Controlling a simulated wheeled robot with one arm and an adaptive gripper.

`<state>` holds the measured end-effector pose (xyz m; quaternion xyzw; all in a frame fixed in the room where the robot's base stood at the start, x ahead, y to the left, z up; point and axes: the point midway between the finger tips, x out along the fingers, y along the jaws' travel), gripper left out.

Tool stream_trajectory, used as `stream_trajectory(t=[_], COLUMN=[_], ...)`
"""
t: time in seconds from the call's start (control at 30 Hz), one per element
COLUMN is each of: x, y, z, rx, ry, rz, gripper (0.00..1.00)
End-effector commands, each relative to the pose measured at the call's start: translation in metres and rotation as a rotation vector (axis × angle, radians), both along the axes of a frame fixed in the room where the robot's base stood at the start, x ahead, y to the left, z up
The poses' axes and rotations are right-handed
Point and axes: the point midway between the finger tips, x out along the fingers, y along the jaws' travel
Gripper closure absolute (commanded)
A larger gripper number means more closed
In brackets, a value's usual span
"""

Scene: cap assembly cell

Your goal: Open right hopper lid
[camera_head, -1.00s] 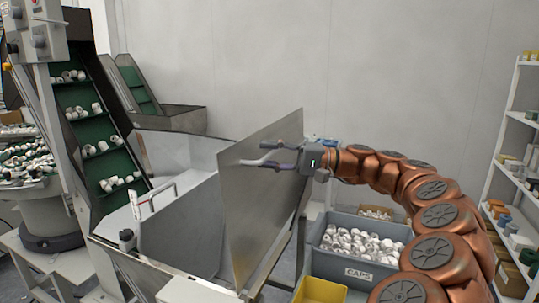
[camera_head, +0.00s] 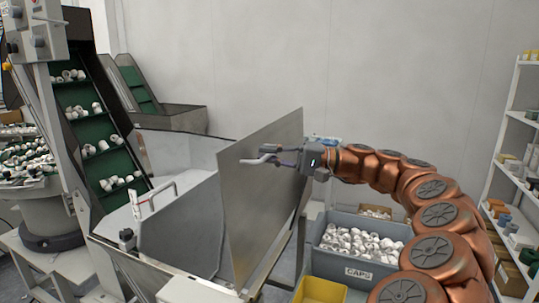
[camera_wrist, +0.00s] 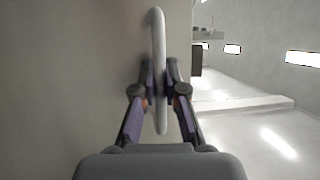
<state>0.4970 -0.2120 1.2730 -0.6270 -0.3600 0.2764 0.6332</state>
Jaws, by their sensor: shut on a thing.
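The right hopper lid (camera_head: 262,205) is a flat grey metal panel, standing steeply raised at the right side of the hopper. A pale bar handle (camera_head: 258,160) sits near its upper part, and it shows as a long bar in the wrist view (camera_wrist: 159,70). My gripper (camera_head: 277,156) is at this handle, coming from the right. In the wrist view its two fingers (camera_wrist: 160,88) are shut on the handle, one on each side. The lid's face fills the left of the wrist view. The lid hides part of the hopper behind it.
Another grey panel (camera_head: 180,232) with a pale handle (camera_head: 152,196) is at the hopper's left. A green conveyor (camera_head: 92,125) rises behind it. A grey caps bin (camera_head: 333,262) and a yellow bin (camera_head: 320,291) stand below my arm. Shelves (camera_head: 515,150) are at the right.

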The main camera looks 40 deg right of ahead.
Motion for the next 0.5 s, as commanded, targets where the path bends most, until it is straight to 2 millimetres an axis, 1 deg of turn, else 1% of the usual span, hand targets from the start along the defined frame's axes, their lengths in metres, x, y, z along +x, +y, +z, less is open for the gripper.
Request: stream_trajectory(t=[0.07,0.3,0.4,0.5], x=[0.006,0.041,0.049,0.051], y=[0.004,0.026,0.03,0.031], z=[0.001,0.001,-0.001,-0.002], rx=[-0.011,-0.081,-0.095,-0.098], ry=[0.018,0.134,0.158,0.164], rz=[0.001,0.004,0.003,0.002], gripper=[1.0,1.0,1.0,1.0])
